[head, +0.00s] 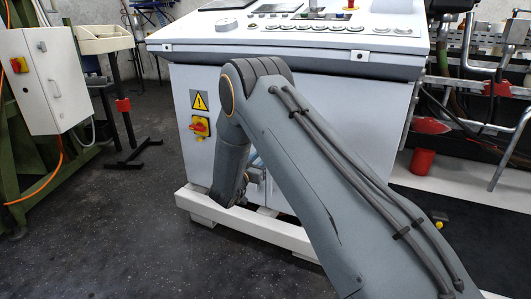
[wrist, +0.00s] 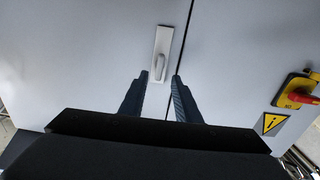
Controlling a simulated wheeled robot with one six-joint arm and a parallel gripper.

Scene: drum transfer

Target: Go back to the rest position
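I cannot tell how far the tips are from the door. In the head view my arm reaches from the lower right up to a bent elbow and down in front of the white control cabinet (head: 300,110). The gripper itself cannot be made out there.
The cabinet carries a red-yellow switch (head: 200,126) and a warning sign (head: 199,100). A white beam (head: 250,226) runs along its base. A grey box (head: 50,80) stands left, a red container (head: 422,161) right. The dark floor (head: 110,230) at left front is clear.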

